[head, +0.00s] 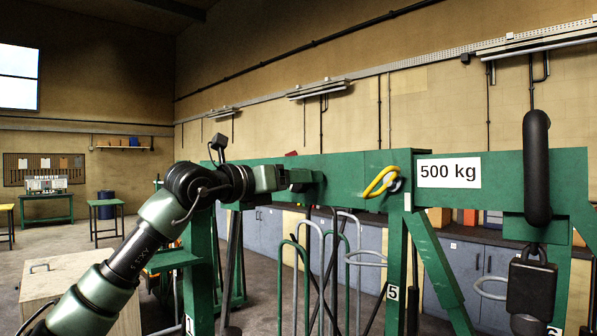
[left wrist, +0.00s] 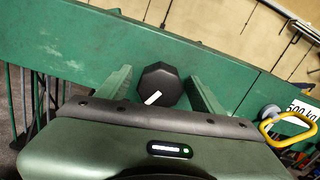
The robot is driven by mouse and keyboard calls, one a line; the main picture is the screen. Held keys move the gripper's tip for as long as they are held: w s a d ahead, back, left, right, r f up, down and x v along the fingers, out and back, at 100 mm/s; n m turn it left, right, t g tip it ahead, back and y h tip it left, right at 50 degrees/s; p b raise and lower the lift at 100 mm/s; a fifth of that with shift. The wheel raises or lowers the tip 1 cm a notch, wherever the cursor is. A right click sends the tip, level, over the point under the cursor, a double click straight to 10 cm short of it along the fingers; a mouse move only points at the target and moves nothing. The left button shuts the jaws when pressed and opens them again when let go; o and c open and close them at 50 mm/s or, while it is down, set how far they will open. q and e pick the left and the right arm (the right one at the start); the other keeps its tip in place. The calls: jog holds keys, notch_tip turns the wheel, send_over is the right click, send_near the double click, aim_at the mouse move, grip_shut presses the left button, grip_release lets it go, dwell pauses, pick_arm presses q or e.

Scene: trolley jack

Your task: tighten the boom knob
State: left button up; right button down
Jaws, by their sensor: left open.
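The boom knob (left wrist: 158,85) is black and many-sided, with a white mark on its face. In the left wrist view it sits against the green boom (left wrist: 60,38). My left gripper (left wrist: 160,80) is open, with one green finger on each side of the knob. A small gap seems to show on both sides; I cannot tell how deep the fingers reach. In the head view my left gripper (head: 305,180) is at the green boom (head: 343,177), and the knob is hidden there. My right gripper is in neither view.
A yellow handle (head: 380,182) is on the boom right of my gripper, left of the "500 kg" label (head: 450,173). A black elongated part (head: 536,165) hangs farther right. Green and grey hoops (head: 322,245) stand below. A wooden box (head: 60,275) is at left.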

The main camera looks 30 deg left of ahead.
pick_arm(q)
jog(key=shift+w+d, duration=0.1)
jog(key=shift+w, duration=0.15)
jog(key=shift+c, duration=0.4)
jog(key=c, duration=1.3)
